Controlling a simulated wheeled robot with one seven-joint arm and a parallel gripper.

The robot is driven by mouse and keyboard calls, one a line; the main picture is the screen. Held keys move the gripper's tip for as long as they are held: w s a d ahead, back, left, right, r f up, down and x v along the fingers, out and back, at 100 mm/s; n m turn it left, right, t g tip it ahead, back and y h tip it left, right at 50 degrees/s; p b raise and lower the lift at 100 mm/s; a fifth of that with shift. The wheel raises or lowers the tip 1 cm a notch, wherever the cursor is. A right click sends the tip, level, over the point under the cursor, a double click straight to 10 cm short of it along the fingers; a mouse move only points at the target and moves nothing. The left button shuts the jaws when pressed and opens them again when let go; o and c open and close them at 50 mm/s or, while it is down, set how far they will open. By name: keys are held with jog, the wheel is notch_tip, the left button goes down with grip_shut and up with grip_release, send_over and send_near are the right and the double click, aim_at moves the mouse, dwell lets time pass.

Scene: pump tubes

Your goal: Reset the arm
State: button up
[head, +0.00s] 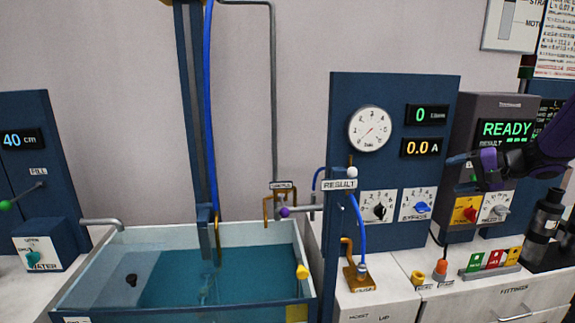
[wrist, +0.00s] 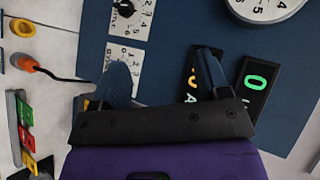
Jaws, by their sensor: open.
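My gripper (head: 466,168) is at the right in the head view, on a purple arm that comes in from the right edge. It is in front of the dark box with the READY display (head: 507,129). In the wrist view my gripper (wrist: 163,75) has its two blue fingers spread apart with nothing between them. Behind the fingers is the blue panel (wrist: 175,35), turned on its side. I cannot tell how far the fingertips are from the panel.
A water tank (head: 75,297) stands left of centre with a tall column and blue hose over it. The panel carries a gauge (head: 370,129) and knobs. An orange plug (head: 440,268) and coloured blocks (head: 493,260) are on the white counter. A dark cylinder (head: 545,218) stands at right.

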jog(key=s+a+r+n+g+h, duration=0.2)
jog(key=s+a+r+g, duration=0.15)
jog(key=s+a, duration=0.45)
jog(key=s+a+r+n+g+h, duration=0.2)
jog(key=s+a+r+n, duration=0.15)
jog(key=s+a, duration=0.5)
jog(key=s+n+t+h, duration=0.2)
jog(key=s+h, duration=0.3)
jog(key=s, duration=1.3)
jog(key=shift+r+h, duration=0.3)
jog(key=shift+r, duration=0.1)
jog(key=shift+a, duration=0.1)
